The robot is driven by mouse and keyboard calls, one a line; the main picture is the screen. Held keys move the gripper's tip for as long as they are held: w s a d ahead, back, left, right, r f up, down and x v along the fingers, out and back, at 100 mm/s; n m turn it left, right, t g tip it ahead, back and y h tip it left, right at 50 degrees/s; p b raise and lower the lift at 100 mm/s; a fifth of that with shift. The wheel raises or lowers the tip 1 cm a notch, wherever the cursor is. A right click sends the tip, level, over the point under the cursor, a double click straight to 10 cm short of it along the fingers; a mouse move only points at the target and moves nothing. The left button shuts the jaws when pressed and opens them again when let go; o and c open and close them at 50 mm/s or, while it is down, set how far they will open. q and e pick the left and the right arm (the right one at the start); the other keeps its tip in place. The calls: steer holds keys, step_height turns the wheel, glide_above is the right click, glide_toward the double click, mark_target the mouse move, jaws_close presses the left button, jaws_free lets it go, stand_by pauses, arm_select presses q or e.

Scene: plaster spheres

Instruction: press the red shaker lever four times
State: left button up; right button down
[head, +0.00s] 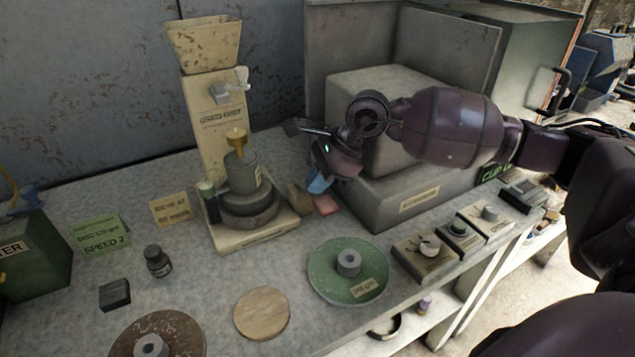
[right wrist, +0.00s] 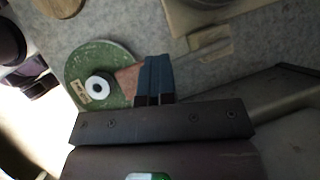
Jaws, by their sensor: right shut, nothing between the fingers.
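The red lever (head: 326,204) shows as a small flat reddish piece low on the bench, right of the shaker's beige base (head: 262,236). In the right wrist view a reddish patch (right wrist: 128,77) shows just left of the fingers, partly hidden by them. My right gripper (head: 318,184) points down with its blue fingertips together and empty, just above and behind the red lever. Its blue fingers also show in the right wrist view (right wrist: 153,78). I cannot tell whether they touch the lever. My left gripper is not in view.
A grey stepped block (head: 385,205) stands close behind and right of my right gripper. A green disc (head: 325,285) lies in front, with several knob boxes (head: 425,255) to its right. A tan block (head: 298,199) sits beside the shaker base. The front middle bench is partly clear.

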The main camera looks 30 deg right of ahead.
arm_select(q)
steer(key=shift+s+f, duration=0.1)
arm_select(e)
steer(key=shift+f, duration=0.15)
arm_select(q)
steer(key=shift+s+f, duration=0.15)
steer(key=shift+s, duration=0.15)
arm_select(e)
steer(key=shift+s+f, duration=0.1)
steer(key=shift+f, duration=0.05)
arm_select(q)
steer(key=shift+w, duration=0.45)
arm_select(e)
steer(key=shift+s+f, duration=0.1)
steer(key=shift+f, duration=0.05)
